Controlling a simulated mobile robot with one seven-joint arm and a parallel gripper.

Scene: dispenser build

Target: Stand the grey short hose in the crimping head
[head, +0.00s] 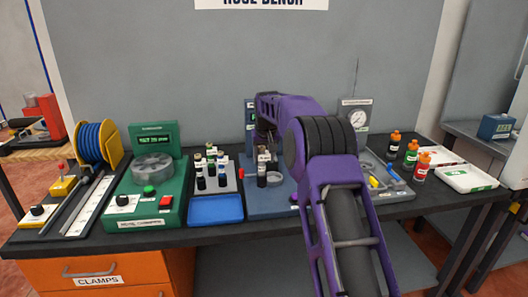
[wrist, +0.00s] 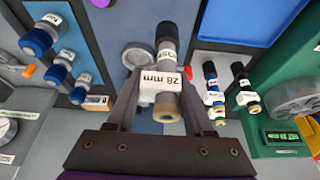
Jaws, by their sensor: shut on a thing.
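A green hose crimper stands left of centre in the head view, with the round grey crimping head (head: 152,168) on its top. The crimping head also shows at the right edge of the wrist view (wrist: 296,94). My gripper (wrist: 160,80) is shut on a short hose (wrist: 168,102) that carries a white "28 mm" label. Its near end is tan, and a dark part shows beyond the label. The labels hide much of its body, so its grey colour is hard to confirm. In the head view my arm partly hides the gripper, right of the crimper above the blue-grey base.
A rack (head: 218,182) with several labelled hose pieces stands between crimper and gripper, behind a blue tray (head: 215,210). A gauge (head: 357,119) stands at the back right. A yellow-blue reel (head: 96,142) is at far left.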

